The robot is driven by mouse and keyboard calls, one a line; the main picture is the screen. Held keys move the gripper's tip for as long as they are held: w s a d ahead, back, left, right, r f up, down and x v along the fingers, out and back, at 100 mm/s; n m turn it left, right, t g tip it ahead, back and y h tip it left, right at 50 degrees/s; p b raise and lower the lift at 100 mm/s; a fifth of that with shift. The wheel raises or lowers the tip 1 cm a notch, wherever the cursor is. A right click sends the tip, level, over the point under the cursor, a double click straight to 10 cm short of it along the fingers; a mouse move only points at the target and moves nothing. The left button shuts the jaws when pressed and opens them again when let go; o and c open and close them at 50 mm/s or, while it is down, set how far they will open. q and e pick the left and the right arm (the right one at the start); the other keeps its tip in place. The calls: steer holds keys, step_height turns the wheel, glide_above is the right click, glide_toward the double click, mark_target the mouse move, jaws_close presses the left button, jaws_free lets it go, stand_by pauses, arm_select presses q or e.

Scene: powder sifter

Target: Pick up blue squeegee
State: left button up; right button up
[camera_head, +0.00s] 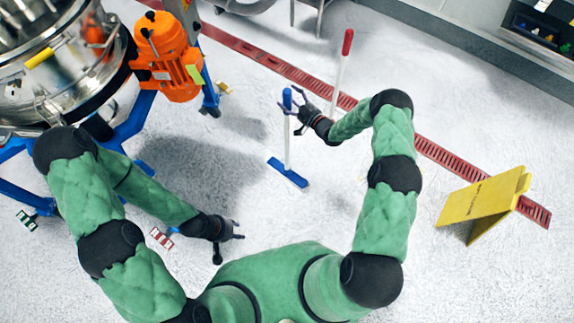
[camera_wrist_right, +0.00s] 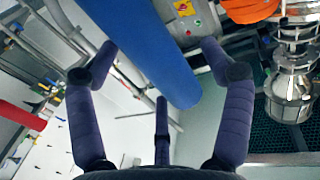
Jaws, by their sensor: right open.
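The blue squeegee (camera_head: 287,174) stands upright on the floor, its blue head down, with a white pole and a blue handle (camera_head: 287,98) on top. My right gripper (camera_head: 292,104) is open at the handle. In the right wrist view the blue handle (camera_wrist_right: 150,50) lies between the spread fingers of the right gripper (camera_wrist_right: 160,75), and I see no firm closure on it. My left gripper (camera_head: 238,230) is empty and looks open, low and left of my body, away from the squeegee.
A red-handled tool (camera_head: 341,70) stands behind the right gripper. A red floor grate (camera_head: 300,78) crosses the floor. A yellow sign (camera_head: 485,203) stands at right. A steel machine (camera_head: 60,65) with an orange motor (camera_head: 168,55) stands at left. Floor around the squeegee head is clear.

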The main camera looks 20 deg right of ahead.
steer(key=shift+w+a, duration=0.2)
steer(key=shift+w, duration=0.3)
jaws_close()
steer(key=shift+r, duration=0.2)
steer(key=shift+w+r, duration=0.1)
